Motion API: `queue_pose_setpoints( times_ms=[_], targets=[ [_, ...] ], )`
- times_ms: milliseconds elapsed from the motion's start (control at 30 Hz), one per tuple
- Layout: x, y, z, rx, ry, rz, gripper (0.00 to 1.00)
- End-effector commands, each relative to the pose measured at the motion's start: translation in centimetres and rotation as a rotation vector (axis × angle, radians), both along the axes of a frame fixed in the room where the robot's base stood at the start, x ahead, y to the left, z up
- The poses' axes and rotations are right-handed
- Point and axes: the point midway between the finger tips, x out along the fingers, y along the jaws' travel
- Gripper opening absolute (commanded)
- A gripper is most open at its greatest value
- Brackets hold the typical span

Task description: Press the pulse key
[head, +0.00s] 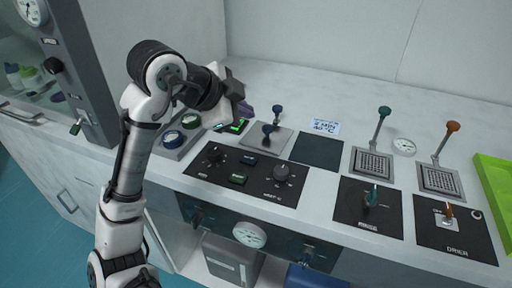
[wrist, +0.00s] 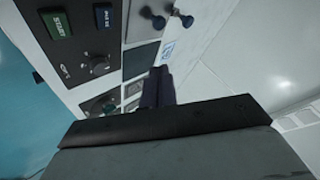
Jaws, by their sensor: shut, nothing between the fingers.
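The pulse key is a small blue key (head: 249,160) on a black control panel (head: 213,174), above a green key (head: 238,179). In the wrist view the blue key (wrist: 103,15) is at the top left, and the green key (wrist: 57,24) beside it reads START. My gripper (head: 247,110) is shut and empty. It is above the back of the counter, beyond the panel and apart from the blue key. Its dark fingers (wrist: 160,75) show near the middle of the wrist view.
A large knob (head: 283,172) sits on the panel's right side. Two blue-balled levers (head: 277,110) rise from a metal plate (head: 262,138) behind the panel. Green (head: 384,112) and orange (head: 453,127) levers stand at the right.

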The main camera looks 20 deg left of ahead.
Motion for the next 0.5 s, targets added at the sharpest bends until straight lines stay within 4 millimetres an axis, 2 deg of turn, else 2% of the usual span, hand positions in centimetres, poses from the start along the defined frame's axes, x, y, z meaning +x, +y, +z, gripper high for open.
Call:
queue_pose_setpoints(
  times_ms=[133, 500],
  targets=[
    [-0.49, 0.12, -0.84, 0.019, 0.044, -0.020, 0.00],
    [-0.52, 0.09, -0.94, 0.020, 0.047, -0.021, 0.00]
  ],
)
